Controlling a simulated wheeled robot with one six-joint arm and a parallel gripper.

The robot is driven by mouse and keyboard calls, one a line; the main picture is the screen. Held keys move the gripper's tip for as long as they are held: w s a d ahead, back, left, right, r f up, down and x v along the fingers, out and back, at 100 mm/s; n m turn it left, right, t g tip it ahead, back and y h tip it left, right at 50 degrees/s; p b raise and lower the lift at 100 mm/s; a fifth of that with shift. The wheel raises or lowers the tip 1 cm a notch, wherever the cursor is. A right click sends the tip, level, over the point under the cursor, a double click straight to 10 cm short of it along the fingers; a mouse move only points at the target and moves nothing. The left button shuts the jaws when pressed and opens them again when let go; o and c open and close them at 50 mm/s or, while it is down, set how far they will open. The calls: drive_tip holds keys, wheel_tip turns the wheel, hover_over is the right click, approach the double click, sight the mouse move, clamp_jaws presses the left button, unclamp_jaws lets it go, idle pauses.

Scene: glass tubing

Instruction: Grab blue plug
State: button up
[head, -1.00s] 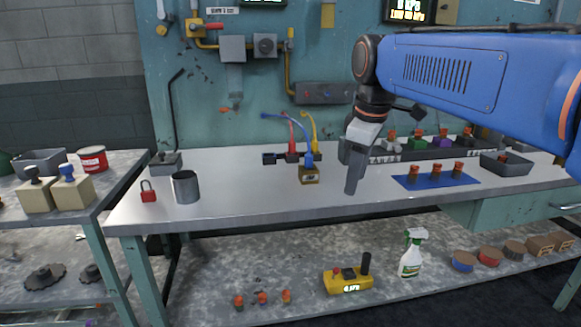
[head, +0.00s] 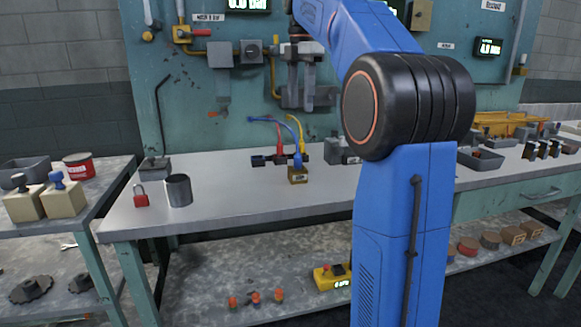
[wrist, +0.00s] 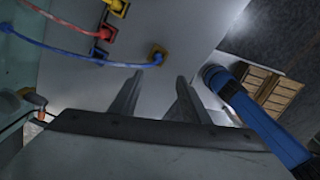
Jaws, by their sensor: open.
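In the wrist view the blue hose (wrist: 75,55) runs to the same brass-coloured block (wrist: 157,52), just beyond the fingertips. My gripper (head: 296,104) hangs fingers down above the hoses, near the wall panel. The wrist view shows its two fingers (wrist: 160,77) apart with nothing between them. Red (head: 279,138) and yellow (head: 302,131) hoses rise beside the blue one.
A grey cup (head: 178,190) and red padlock (head: 141,197) stand on the bench at left. Yellow pipes and a grey box (head: 221,54) are on the wall panel. My blue arm hides the bench's middle right. The bench front between cup and brass block is clear.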

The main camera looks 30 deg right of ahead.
hover_over(298, 156)
drive_tip(key=f, duration=1.1)
drive_tip(key=shift+d+f, duration=0.25)
drive_tip(key=shift+w+a+f, duration=0.1)
drive_tip(key=shift+w+f, duration=0.05)
drive_tip(key=shift+f, duration=1.25)
drive_tip(key=shift+w+f, duration=0.1)
drive_tip(key=shift+f, duration=1.3)
clamp_jaws()
